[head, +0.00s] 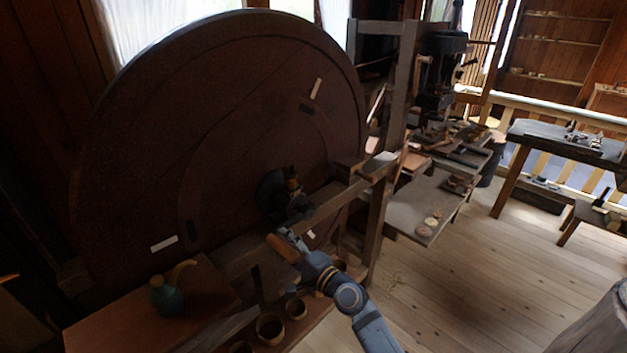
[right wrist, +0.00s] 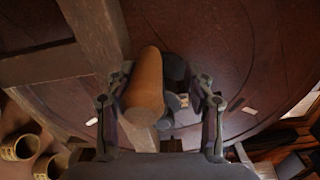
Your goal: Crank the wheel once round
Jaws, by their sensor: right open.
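The large dark wooden wheel (head: 140,130) fills the left of the head view, upright in a timber frame. Its dark hub (head: 275,195) sits at the middle. The crank's light-brown wooden handle (head: 283,248) is in front of and below the hub. My right gripper (head: 289,234) is at the handle, its arm coming from lower right. In the right wrist view the gripper (right wrist: 163,78) is open, with the handle (right wrist: 147,85) between its fingers, nearer the left one. A gap shows to the right finger. My left gripper is not in view.
A teal jug (head: 166,298) stands on a wooden surface at lower left. Several cups, one a brown cup (head: 270,328), stand below the frame. A frame beam (head: 335,203) runs beside the hub. A bench with tools (head: 428,205) stands to the right.

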